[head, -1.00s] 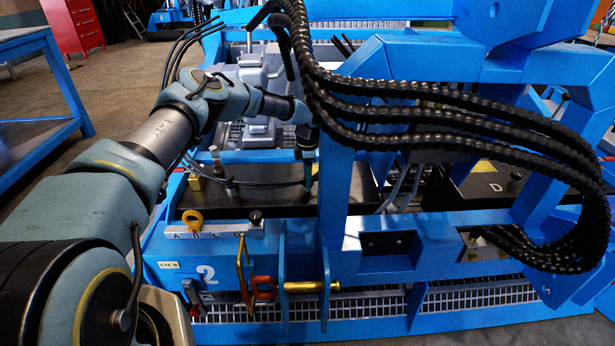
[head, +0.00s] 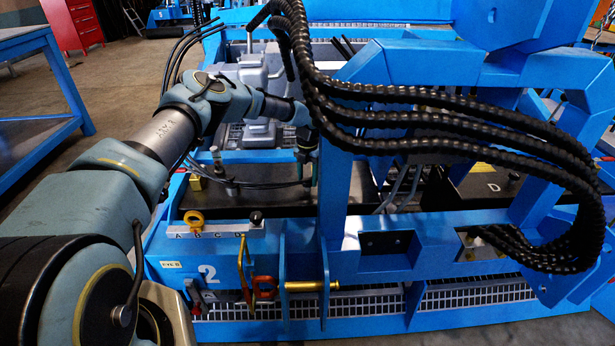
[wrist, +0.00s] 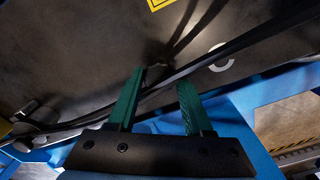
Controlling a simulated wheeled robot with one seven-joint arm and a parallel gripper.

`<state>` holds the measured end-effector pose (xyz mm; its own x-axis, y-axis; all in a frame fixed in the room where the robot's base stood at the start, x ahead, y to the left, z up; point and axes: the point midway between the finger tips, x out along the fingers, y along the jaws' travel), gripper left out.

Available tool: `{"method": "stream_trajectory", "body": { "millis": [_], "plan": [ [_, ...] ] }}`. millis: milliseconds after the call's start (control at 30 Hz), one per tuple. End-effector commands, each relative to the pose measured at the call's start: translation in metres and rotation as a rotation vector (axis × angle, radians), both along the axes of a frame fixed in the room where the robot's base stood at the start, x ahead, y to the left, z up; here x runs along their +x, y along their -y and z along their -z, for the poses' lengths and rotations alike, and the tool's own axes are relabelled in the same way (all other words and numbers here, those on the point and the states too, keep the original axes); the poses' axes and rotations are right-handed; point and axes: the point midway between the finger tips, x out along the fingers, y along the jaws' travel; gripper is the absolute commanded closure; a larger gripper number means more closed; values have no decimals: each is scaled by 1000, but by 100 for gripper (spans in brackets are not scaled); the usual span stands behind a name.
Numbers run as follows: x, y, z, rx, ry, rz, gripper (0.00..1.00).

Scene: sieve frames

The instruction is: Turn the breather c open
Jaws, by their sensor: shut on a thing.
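My gripper (wrist: 162,92) points down at a dark plate (wrist: 90,45) in the wrist view, its two green fingers a little apart. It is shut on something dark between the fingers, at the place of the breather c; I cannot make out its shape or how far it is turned. In the head view my gripper (head: 309,168) is low behind the blue upright, partly hidden by it and the black hoses.
Thick black hoses (head: 430,105) arch close to my wrist. A blue upright (head: 335,195) stands just right of my gripper. Thin dark cables (wrist: 70,122) cross the plate beneath my fingers.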

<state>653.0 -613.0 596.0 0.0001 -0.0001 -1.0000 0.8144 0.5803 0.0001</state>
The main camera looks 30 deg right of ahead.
Motion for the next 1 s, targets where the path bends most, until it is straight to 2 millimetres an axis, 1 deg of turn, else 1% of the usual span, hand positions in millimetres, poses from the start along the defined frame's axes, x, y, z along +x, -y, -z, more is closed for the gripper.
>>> {"method": "stream_trajectory", "body": {
  "millis": [300,600,800,1000],
  "plan": [
    [0,0,-1,0,1,-299,100],
    [0,0,-1,0,0,-556,100],
    [0,0,0,0,0,-680,100],
    [0,0,0,0,0,-756,100]
  ]
}}
